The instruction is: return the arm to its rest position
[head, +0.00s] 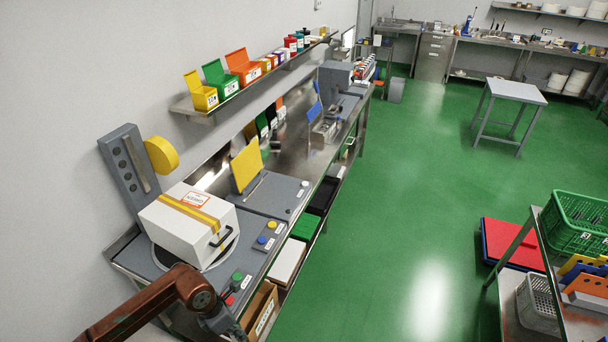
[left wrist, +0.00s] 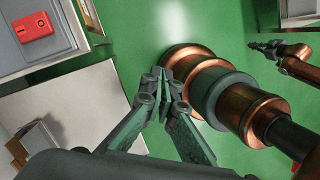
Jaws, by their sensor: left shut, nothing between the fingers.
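My left arm (head: 160,297) comes in from the bottom left of the head view, at the front end of the steel bench. My left gripper (head: 228,325) hangs low beside the bench's front corner, partly cut off by the bottom edge. In the left wrist view my left gripper (left wrist: 164,95) is shut and empty, with its fingers together in front of the green floor. Copper and dark links of mine (left wrist: 225,95) lie just beyond them. A second copper arm with a small dark gripper (left wrist: 268,48), seemingly my right one, shows at the upper right; its fingers are too small to judge.
A white box with yellow tape (head: 187,220) stands on the grey bench station. Green and red buttons (head: 236,276) sit near my left gripper, with a cardboard box (head: 262,306) below the bench edge. A rack with crates stands right. The green floor (head: 400,220) between is clear.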

